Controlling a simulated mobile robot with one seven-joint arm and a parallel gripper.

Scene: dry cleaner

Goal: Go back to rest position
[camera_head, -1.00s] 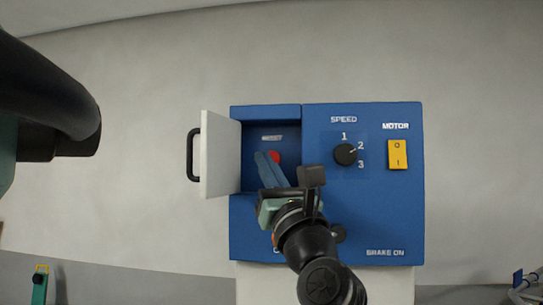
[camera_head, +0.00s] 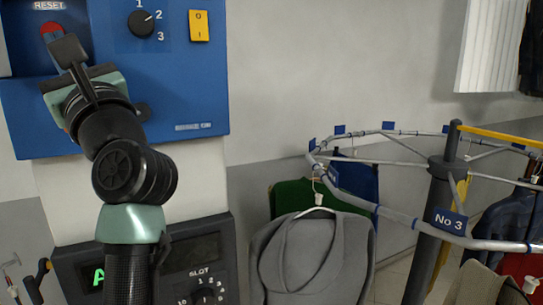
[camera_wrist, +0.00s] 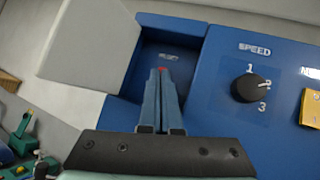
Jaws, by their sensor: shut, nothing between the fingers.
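My gripper (camera_wrist: 158,74) is shut and empty in the wrist view, its two blue-grey fingers side by side. The fingertips point into the open reset recess of the blue control panel (camera_head: 190,90), in front of the red button (camera_wrist: 162,69). The tips cover most of the button, and I cannot tell whether they touch it. In the head view the red button (camera_head: 50,28) shows at the upper left, just above my wrist. The white recess door (camera_wrist: 92,42) stands open to the left in the wrist view.
The speed knob (camera_head: 142,24) points towards 2, beside the yellow motor switch (camera_head: 199,26). A dark slot console (camera_head: 208,255) stands below the panel. At right, a round garment rail (camera_head: 390,212) marked No 3 carries a grey garment (camera_head: 310,255) and others.

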